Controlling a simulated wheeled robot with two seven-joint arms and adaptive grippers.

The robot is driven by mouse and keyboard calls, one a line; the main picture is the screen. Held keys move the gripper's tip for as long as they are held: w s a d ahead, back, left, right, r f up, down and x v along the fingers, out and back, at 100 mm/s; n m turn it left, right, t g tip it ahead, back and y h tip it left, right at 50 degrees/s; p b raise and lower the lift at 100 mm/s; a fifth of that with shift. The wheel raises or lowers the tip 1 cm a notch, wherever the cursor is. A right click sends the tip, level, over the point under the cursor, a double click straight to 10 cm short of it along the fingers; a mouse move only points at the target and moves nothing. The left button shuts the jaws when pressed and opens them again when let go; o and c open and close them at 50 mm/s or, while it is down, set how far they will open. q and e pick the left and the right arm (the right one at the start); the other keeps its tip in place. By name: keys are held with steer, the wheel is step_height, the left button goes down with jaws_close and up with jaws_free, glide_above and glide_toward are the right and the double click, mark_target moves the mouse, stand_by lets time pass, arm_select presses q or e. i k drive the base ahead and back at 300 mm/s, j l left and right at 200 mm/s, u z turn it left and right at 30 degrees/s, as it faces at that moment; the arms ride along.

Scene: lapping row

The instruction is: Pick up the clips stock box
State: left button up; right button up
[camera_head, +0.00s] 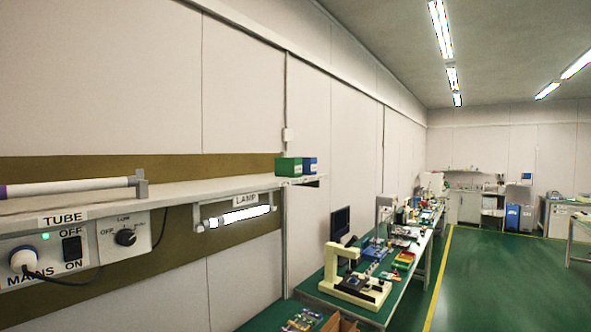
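A green box (288,167) and a blue box (310,165) sit side by side at the far end of the wall shelf (185,190). Both carry small light labels that are too small to read, so I cannot tell which, if either, is the clips stock box. Neither of my grippers is in view.
A control panel (75,247) with a plug, switch and knob is on the wall below the shelf at left. A lit lamp (240,216) hangs under the shelf. Workbenches with a cream machine (355,285) and small bins (403,259) line the wall. The green floor (490,280) at right is clear.

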mark_target(288, 167)
steer(key=i+l+z, duration=0.2)
steer(key=i+l, duration=0.25)
steer(key=i+l+z, duration=0.2)
steer(key=i+l, duration=0.2)
steer(key=i, duration=0.15)
steer(key=i+l+z, duration=0.15)
steer(key=i+l, duration=0.15)
steer(key=i, duration=0.25)
